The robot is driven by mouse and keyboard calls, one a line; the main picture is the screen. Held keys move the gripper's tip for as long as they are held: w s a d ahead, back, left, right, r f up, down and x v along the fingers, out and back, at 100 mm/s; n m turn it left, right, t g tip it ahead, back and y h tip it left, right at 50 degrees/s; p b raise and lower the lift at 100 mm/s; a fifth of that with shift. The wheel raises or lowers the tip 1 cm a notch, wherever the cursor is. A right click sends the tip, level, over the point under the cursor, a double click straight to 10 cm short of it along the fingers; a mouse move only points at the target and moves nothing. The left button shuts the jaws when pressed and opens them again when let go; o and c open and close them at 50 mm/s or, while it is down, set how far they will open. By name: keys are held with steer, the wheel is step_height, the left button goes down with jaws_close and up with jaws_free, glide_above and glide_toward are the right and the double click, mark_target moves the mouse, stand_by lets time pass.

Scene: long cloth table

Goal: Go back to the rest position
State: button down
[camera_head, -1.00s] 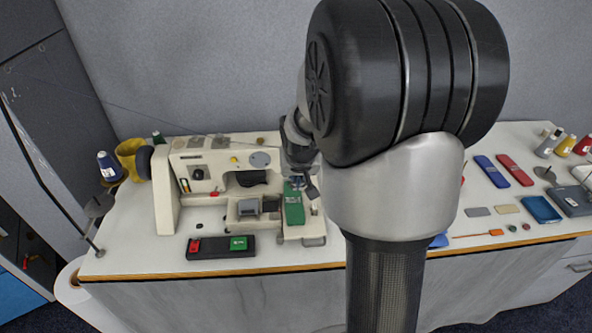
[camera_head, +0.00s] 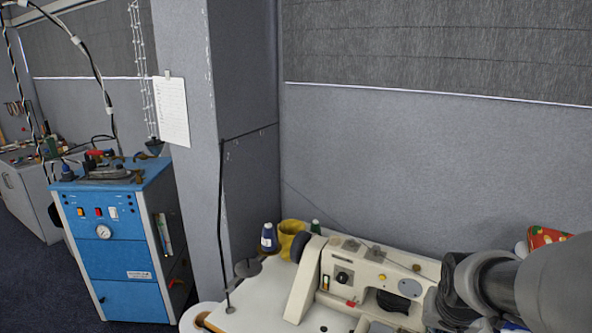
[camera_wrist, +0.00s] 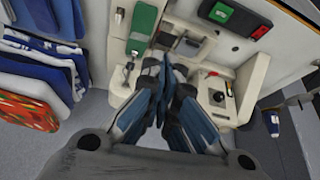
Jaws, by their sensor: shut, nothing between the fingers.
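My gripper (camera_wrist: 166,78) is shut and empty in the wrist view, its blue-grey fingers meeting in front of the cream sewing machine (camera_wrist: 255,82). The fingers cover part of the machine. In the head view my arm comes in from the lower right, over the right part of the sewing machine (camera_head: 312,282); the fingertips cannot be made out there. A green object (camera_wrist: 142,24) on the machine's bed lies to the left of the fingers in the wrist view.
In the wrist view, a button box (camera_wrist: 235,14) lies beyond the machine and folded cloths (camera_wrist: 35,60) lie at left. A blue cabinet (camera_head: 125,250) stands left.

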steer(key=s+a+r+n+y, duration=0.1)
steer(key=s+a+r+n, duration=0.1)
steer(key=s+a, duration=0.5)
steer(key=s+a+r+n+y, duration=0.1)
steer(key=s+a+r+n, duration=0.2)
steer(key=s+a, duration=0.5)
steer(key=s+r, duration=0.1)
steer(key=s, duration=0.2)
steer(key=shift+s+a+r, duration=0.15)
steer(key=shift+s+r, duration=0.15)
steer(key=shift+r, duration=0.05)
